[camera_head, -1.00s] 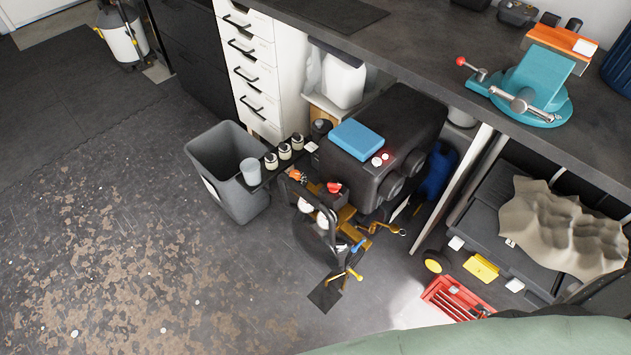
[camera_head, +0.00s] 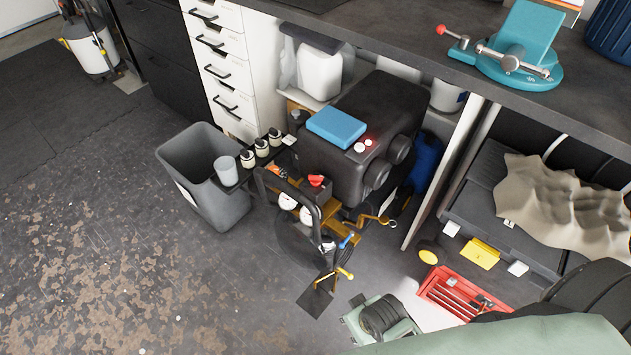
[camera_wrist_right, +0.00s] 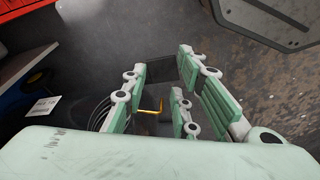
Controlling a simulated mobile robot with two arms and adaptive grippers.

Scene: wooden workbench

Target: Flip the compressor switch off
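The black compressor (camera_head: 340,165) stands on the floor below the bench in the head view, with a blue box on top. A red switch-like knob (camera_head: 316,181) sits on a small black housing at its front, above the round gauges (camera_head: 288,202). Its on or off setting is too small to tell. My right gripper (camera_head: 362,318) is partly in view at the bottom of the head view, apart from the compressor. In the right wrist view its green and white fingers (camera_wrist_right: 163,72) are spread and empty, with a yellow handle (camera_wrist_right: 151,106) showing beyond them. My left gripper is not in view.
A grey bin (camera_head: 205,170) stands left of the compressor. A yellow-handled valve (camera_head: 344,272) and a black hose are at its front. A red toolbox (camera_head: 452,293) lies right of my gripper. The worn floor (camera_head: 120,260) is open at the left.

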